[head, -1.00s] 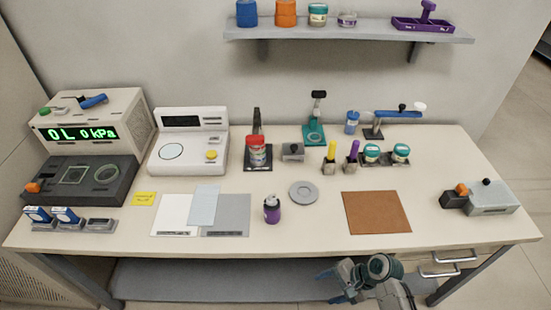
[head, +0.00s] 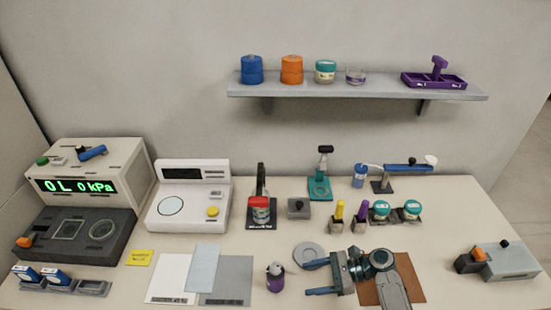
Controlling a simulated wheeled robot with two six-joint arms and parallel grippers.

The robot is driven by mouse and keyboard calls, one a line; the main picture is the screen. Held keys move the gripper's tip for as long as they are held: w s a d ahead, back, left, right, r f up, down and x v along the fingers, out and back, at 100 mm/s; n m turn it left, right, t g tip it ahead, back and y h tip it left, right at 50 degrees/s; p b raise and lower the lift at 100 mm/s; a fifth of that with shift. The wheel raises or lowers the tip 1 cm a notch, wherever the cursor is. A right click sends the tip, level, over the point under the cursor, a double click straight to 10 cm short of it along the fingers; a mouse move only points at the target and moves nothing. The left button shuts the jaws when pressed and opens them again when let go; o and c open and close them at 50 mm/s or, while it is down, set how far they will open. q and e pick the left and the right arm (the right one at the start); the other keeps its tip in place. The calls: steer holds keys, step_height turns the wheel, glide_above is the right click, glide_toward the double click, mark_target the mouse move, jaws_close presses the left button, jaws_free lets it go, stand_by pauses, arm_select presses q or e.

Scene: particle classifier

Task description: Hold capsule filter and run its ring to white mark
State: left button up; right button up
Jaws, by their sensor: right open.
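A small purple canister (head: 275,280) with a grey top stands upright near the front middle of the table. No label tells me which object is the capsule filter, and I cannot make out a white mark. My left gripper is not in view.
A grey round disc (head: 309,254) lies just behind my right gripper. My right arm partly covers a brown mat (head: 404,266). Teal-lidded jars (head: 412,211) and yellow and purple pens stand behind. Grey and white sheets (head: 226,285) lie left of the purple canister.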

mark_target(280, 279)
steer(key=shift+w+r, duration=0.1)
steer(key=shift+w, duration=0.35)
steer(key=shift+w+a, duration=0.15)
steer(key=shift+a, duration=0.05)
steer(key=b+x, duration=0.4)
steer(key=x, duration=0.1)
steer(key=shift+a, duration=0.25)
steer(key=shift+a+p, duration=0.3)
steer(key=shift+a, duration=0.8)
steer(key=shift+s+a+f, duration=0.2)
steer(key=shift+a+f, duration=0.2)
steer(key=shift+a, duration=0.4)
steer(key=shift+a+f, duration=0.1)
steer(key=shift+a, duration=0.05)
steer(key=c, duration=1.3)
